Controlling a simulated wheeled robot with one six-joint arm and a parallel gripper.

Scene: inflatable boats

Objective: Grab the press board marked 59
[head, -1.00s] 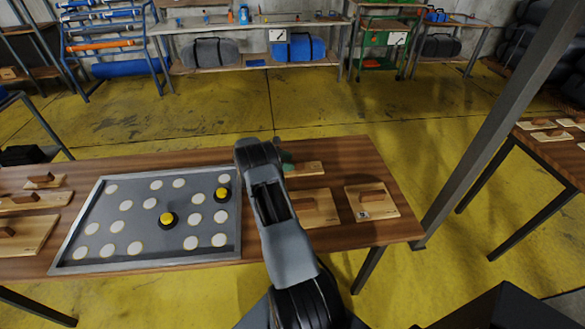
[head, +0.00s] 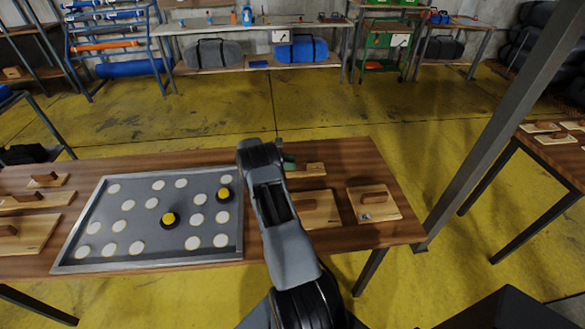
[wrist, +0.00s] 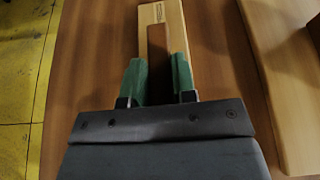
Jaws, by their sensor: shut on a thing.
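A pale wooden press board (wrist: 175,22) with a brown upright handle (wrist: 157,38) lies under my gripper in the wrist view. The green fingers of my gripper (wrist: 158,66) are on both sides of the handle, shut on it. A small dark marking is on the board's far end, too small to read. In the head view the right part of this board (head: 312,170) shows beside my gripper (head: 287,163); my arm hides the rest. I cannot tell whether the board is lifted off the table.
On the wooden table (head: 385,168), a larger board (head: 322,216) and a marked board (head: 390,208) lie close by. A grey tray (head: 150,262) with white discs and two yellow-topped knobs is to the left. A slanted metal post (head: 490,120) stands at right.

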